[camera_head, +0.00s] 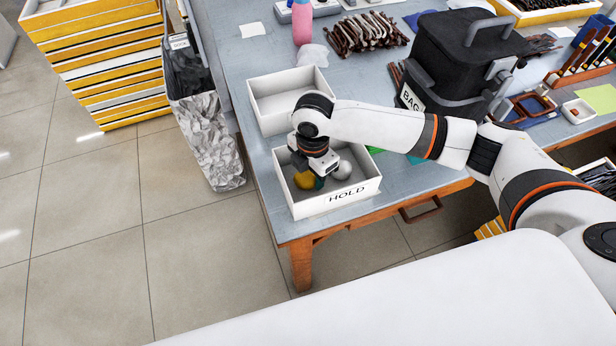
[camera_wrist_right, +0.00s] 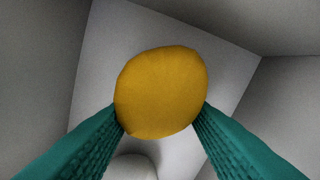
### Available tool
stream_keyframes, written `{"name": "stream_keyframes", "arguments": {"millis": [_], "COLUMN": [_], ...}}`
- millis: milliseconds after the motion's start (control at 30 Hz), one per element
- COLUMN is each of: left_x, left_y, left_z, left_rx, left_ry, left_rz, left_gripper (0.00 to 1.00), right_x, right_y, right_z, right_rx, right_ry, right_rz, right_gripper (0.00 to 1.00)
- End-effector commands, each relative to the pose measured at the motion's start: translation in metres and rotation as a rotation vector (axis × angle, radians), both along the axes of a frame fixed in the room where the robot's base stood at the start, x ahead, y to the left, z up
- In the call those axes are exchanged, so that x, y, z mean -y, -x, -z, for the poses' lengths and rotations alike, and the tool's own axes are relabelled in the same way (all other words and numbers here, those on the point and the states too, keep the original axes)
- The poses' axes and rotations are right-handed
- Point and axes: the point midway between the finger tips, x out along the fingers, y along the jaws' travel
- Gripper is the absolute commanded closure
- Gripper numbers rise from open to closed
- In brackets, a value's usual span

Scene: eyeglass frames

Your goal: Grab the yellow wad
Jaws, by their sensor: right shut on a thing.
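The yellow wad (camera_wrist_right: 162,88) is a rounded, dull yellow lump in the right wrist view. My right gripper (camera_wrist_right: 160,112) is shut on it, with a teal finger against each side. In the head view the yellow wad (camera_head: 304,180) shows beside the teal fingertips of my right gripper (camera_head: 319,182), inside the white tray labelled HOLD (camera_head: 347,195). The wrist hides part of the tray. I cannot tell whether the wad touches the tray floor. My left gripper is not in view.
A grey-white wad (camera_head: 342,170) lies in the HOLD tray, right of the gripper. A black bag (camera_head: 447,62) is on the table to the right. A lined bin (camera_head: 200,125) stands left of the table.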

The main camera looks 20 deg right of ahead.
Motion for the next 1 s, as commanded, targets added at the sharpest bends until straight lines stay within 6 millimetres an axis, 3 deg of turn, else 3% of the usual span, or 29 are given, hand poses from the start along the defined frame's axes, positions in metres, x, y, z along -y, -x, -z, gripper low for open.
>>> {"name": "stream_keyframes", "arguments": {"millis": [233,633,1000], "left_x": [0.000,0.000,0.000], "left_y": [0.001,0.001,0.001], "left_z": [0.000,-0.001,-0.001], "left_rx": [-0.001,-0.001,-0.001], "left_ry": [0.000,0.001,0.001], "left_rz": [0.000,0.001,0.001], "left_gripper": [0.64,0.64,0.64], "right_x": [0.000,0.000,0.000], "right_y": [-0.001,-0.001,0.000], "right_z": [-0.014,-0.088,-0.101], "right_rx": [0.003,0.001,0.000], "right_ry": [-0.002,-0.002,-0.001], "right_rz": [0.000,0.000,0.001], "right_gripper": [0.78,0.78,0.78]}}
